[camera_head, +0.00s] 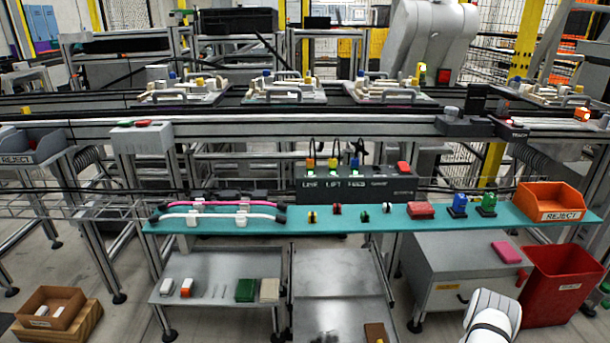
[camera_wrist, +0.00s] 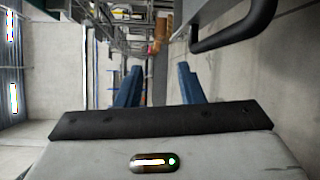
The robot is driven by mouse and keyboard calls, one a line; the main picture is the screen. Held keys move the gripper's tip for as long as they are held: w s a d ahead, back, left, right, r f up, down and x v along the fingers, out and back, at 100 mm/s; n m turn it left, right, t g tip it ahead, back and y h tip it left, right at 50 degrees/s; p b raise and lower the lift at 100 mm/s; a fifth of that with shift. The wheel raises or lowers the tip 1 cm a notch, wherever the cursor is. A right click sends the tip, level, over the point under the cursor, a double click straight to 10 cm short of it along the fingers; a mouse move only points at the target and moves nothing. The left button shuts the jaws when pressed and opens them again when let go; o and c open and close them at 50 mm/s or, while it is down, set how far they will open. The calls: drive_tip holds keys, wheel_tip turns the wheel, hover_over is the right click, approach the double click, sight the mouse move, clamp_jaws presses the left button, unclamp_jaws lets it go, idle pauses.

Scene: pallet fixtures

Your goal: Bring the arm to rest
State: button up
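My gripper (camera_wrist: 159,70) shows in the wrist view with its two blue fingers apart and nothing visible between them. Beyond the fingers are a floor and blurred frames. In the head view a rounded white link of my arm (camera_head: 490,318) shows at the bottom right, in front of the grey cabinet and the red bin. The gripper itself is not in the head view.
A teal shelf (camera_head: 360,222) holds small parts, cables and an orange REJECT bin (camera_head: 549,203). A grey cabinet (camera_head: 440,290) and a red bin (camera_head: 560,285) stand below right. A dark handle-like bar (camera_wrist: 235,28) is near the gripper's right side. A conveyor carries pallet fixtures (camera_head: 284,92) behind.

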drive_tip(key=s+d+r+m+t+h+p, duration=0.2)
drive_tip(key=s+d+r+m+t+p, duration=0.1)
drive_tip(key=d+r+p, duration=0.15)
drive_tip(key=w+a+r+n+g+p, duration=0.15)
drive_tip(key=r+n+g+p, duration=0.45)
drive_tip(key=r+n, duration=0.85)
drive_tip(key=w+a+r+n+g+p, duration=0.15)
drive_tip(key=r+n+g+p, duration=0.4)
drive_tip(key=r, duration=1.55)
drive_tip(key=s+r+n+h+p, duration=0.3)
drive_tip(key=r+n, duration=0.4)
drive_tip(key=r, duration=0.5)
drive_tip(key=s+a+r+n+t+h+p, duration=0.1)
drive_tip(key=s+r+n+h+p, duration=0.2)
drive_tip(key=r+n+h+p, duration=0.2)
drive_tip(key=s+r+n+t+h+p, duration=0.1)
drive_tip(key=s+r+n+h+p, duration=0.2)
drive_tip(key=r+n, duration=0.7)
wheel_tip(320, 180, up, 9)
drive_tip(key=h+p, duration=0.1)
drive_tip(key=p, duration=0.1)
drive_tip(key=shift+s+a+n+h+p, duration=0.25)
drive_tip(key=shift+n+h+p, duration=0.05)
drive_tip(key=shift+n+h, duration=0.1)
drive_tip(key=shift+t, duration=0.25)
